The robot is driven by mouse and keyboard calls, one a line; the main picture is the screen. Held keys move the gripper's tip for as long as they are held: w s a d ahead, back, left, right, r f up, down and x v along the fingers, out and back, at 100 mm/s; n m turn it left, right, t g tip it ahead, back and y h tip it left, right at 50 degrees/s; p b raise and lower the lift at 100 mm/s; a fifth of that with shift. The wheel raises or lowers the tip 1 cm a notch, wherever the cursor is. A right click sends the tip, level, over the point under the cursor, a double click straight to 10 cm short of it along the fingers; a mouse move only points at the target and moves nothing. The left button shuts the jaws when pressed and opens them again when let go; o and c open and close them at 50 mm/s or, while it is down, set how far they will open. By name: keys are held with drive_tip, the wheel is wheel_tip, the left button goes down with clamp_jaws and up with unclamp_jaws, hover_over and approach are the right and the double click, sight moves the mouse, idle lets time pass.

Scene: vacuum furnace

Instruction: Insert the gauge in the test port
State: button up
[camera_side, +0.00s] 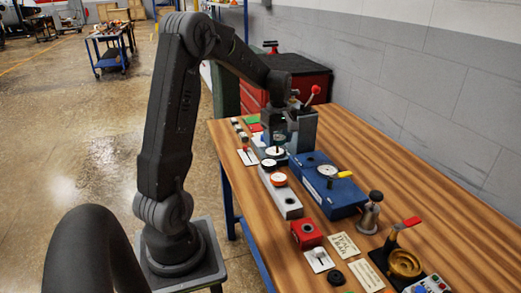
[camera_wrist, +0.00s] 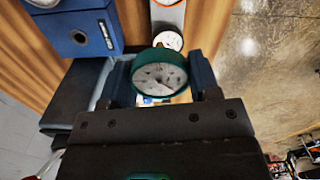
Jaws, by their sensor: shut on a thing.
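The gauge (camera_wrist: 160,77) has a round white dial and a teal rim. In the wrist view it sits between the two fingers of my gripper (camera_wrist: 160,83), which is shut on it, dial facing the camera. In the side view my gripper (camera_side: 278,142) points down at the far end of the bench, low over the near-left row of parts. The gauge's stem is hidden. A blue box (camera_side: 339,194) stands to the right of my gripper, with a dark round hole that shows in the wrist view (camera_wrist: 80,37). I cannot tell which opening is the test port.
A grey strip (camera_side: 292,210) carrying a dial (camera_side: 279,179) lies in front of my gripper. A red block (camera_side: 306,234), cards, a metal knob fitting (camera_side: 370,212) and a brass cup (camera_side: 404,264) stand nearer. The bench's right side is clear.

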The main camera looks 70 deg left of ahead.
drive_tip(key=w+a+f, duration=0.1)
drive_tip(key=w, duration=0.3)
drive_tip(key=w+a+f, duration=0.1)
drive_tip(key=w, duration=0.3)
drive_tip(key=w+a+f, duration=0.1)
drive_tip(key=w, duration=0.4)
drive_tip(key=shift+f, duration=0.25)
drive_tip(key=shift+w+f, duration=0.35)
drive_tip(key=shift+f, duration=0.35)
drive_tip(key=shift+w+f, duration=0.3)
drive_tip(key=shift+f, duration=0.4)
drive_tip(key=shift+f, duration=0.6)
drive_tip(key=shift+f, duration=0.35)
drive_tip(key=shift+f, duration=0.45)
drive_tip(key=shift+f, duration=0.35)
drive_tip(key=shift+f, duration=0.25)
